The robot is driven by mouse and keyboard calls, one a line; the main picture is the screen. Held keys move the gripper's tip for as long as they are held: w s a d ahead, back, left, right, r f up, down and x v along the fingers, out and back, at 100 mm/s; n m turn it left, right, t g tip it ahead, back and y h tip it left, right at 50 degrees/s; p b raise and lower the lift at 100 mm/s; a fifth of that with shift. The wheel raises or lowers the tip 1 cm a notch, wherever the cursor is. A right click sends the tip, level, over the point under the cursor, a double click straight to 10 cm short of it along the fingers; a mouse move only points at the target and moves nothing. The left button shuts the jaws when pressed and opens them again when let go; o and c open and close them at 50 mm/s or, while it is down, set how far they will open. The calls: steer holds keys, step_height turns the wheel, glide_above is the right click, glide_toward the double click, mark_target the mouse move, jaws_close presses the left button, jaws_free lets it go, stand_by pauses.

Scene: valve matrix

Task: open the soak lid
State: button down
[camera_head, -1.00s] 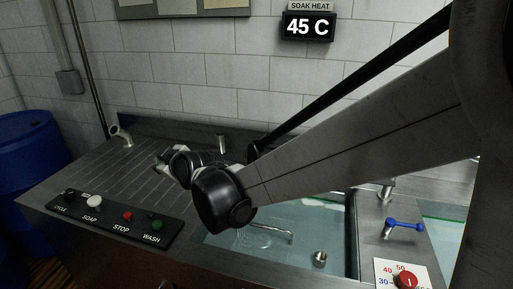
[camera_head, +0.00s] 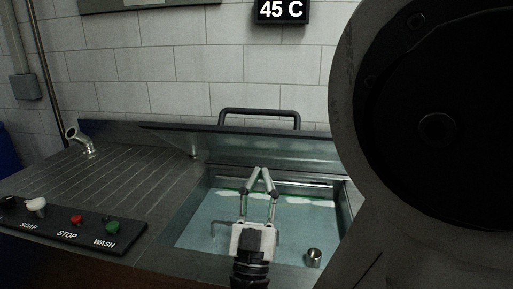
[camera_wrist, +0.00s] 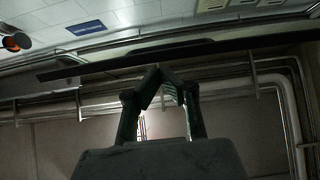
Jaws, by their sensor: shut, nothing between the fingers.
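The soak lid (camera_head: 245,149) is a dark-framed panel at the back of the water-filled soak basin (camera_head: 195,225). It is tilted up, with its black bar handle (camera_head: 260,113) on the upper edge against the wall. My gripper (camera_head: 262,170) is shut and empty, over the basin, its fingertips meeting in front of the lid's underside in the picture. I cannot tell whether they touch the lid. In the wrist view the shut fingertips (camera_wrist: 167,72) lie just under a long dark edge, apparently the lid's.
A control panel (camera_head: 68,228) with several knobs and buttons is at the left front. A ribbed drainboard (camera_head: 135,175) with a metal spout (camera_head: 85,143) lies left of the basin. A small metal cylinder (camera_head: 314,257) is at the basin's front right. My arm hides the right side.

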mark_target(267, 135)
steer(key=p+x, duration=0.2)
steer(key=x, duration=0.8)
steer(key=shift+s+d, duration=0.15)
steer(key=shift+s, duration=0.05)
